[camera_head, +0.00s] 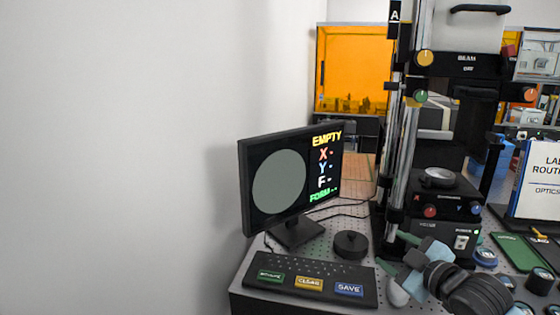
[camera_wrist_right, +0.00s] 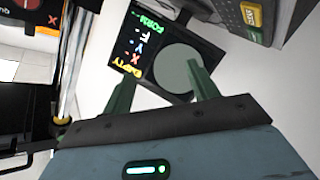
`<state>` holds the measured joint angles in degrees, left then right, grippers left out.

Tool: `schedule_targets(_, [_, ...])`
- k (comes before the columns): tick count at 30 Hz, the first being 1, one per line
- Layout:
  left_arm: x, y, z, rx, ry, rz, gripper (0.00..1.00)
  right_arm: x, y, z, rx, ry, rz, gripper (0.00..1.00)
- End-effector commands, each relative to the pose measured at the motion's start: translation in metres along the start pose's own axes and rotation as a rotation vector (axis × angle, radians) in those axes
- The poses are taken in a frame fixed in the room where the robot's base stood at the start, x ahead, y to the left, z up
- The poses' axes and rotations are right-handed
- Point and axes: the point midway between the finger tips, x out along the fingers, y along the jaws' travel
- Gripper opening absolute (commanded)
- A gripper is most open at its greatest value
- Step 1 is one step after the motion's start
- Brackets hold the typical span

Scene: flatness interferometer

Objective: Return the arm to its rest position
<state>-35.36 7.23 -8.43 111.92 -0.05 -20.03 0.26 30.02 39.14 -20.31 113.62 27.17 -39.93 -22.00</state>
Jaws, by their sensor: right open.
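My right gripper (camera_head: 398,254) reaches in from the lower right, over the bench beside the keypad's right end and in front of the interferometer's base. In the right wrist view my right gripper (camera_wrist_right: 161,84) has its two green fingers wide apart, with nothing between them. The monitor (camera_head: 290,180) shows "EMPTY" and a grey disc; it appears tilted behind the fingers in the wrist view (camera_wrist_right: 142,52). My left gripper is in neither view.
The interferometer (camera_head: 460,215) stands behind the gripper, with a round stage (camera_head: 438,178). A keypad (camera_head: 308,285) and a black round puck (camera_head: 350,244) lie left of the gripper. A green tray (camera_head: 518,252), small round parts (camera_head: 486,257) and a sign (camera_head: 538,180) are at right.

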Motion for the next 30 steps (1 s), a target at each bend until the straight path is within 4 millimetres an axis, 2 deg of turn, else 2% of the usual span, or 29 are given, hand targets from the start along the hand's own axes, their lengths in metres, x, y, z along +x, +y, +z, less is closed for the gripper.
schedule_targets(1, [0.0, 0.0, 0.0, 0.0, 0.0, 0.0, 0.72, 0.0, -0.029, 0.018, 0.057, -0.017, -0.022, 0.59])
schedule_targets(5, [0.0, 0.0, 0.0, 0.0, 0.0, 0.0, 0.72, -0.008, -0.09, 0.057, 0.182, -0.061, -0.052, 0.59])
schedule_targets(11, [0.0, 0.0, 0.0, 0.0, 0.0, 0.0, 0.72, -0.039, -0.183, 0.112, 0.37, -0.153, -0.082, 0.59])
schedule_targets(17, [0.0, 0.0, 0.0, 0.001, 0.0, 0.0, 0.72, -0.093, -0.272, 0.159, 0.547, -0.277, -0.09, 0.59])
schedule_targets(21, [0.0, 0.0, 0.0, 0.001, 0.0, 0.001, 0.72, -0.142, -0.329, 0.185, 0.658, -0.376, -0.084, 0.59])
schedule_targets(25, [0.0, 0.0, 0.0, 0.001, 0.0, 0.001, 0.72, -0.185, -0.37, 0.201, 0.732, -0.459, -0.075, 0.59])
schedule_targets(30, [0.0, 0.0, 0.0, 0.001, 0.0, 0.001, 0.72, -0.22, -0.398, 0.209, 0.784, -0.525, -0.064, 0.59])
